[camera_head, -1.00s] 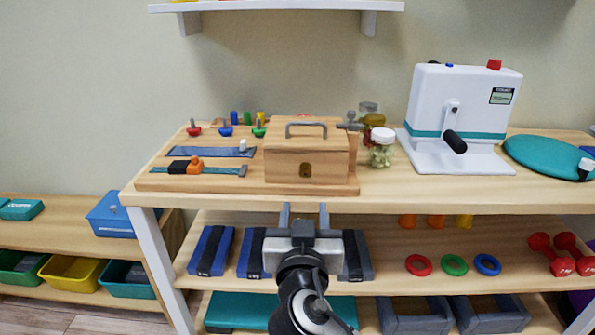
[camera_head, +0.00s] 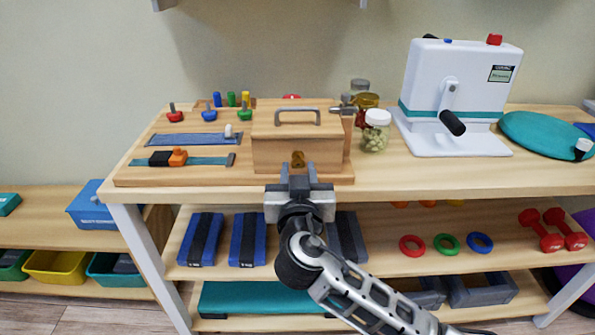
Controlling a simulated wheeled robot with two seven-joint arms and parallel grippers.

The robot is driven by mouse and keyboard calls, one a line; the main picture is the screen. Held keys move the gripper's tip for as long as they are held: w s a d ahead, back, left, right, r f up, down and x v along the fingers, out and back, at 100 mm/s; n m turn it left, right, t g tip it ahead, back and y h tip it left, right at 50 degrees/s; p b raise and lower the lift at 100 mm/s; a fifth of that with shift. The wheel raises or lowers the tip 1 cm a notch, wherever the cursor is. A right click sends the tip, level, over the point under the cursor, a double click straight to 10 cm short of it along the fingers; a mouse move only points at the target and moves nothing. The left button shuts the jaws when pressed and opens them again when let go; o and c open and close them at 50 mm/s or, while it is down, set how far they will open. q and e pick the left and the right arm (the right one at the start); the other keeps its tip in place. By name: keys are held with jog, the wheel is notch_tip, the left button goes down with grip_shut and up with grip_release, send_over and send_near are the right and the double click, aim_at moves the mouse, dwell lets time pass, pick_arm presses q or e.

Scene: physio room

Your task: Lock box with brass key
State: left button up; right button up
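The wooden box (camera_head: 270,152) with a grey top handle stands on a wooden board (camera_head: 215,177) on the table. A brass piece (camera_head: 298,159) shows low on its front face, at the lock; I cannot tell whether it is the key or the lock plate. My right gripper (camera_head: 298,172) is right in front of that brass piece, its fingers pointing at the box front. The fingers look close together, but the gap and anything between them are hard to make out. My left gripper is not in view.
Straps, knobs and coloured pegs sit on the board left of the box. Jars (camera_head: 375,131) stand to its right, then a white crank machine (camera_head: 458,100) and a teal disc (camera_head: 545,135). The table's front edge is below my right gripper; lower shelves hold weights and rings.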

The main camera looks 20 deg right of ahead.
jog(key=c, duration=0.6)
jog(key=shift+o, duration=0.2)
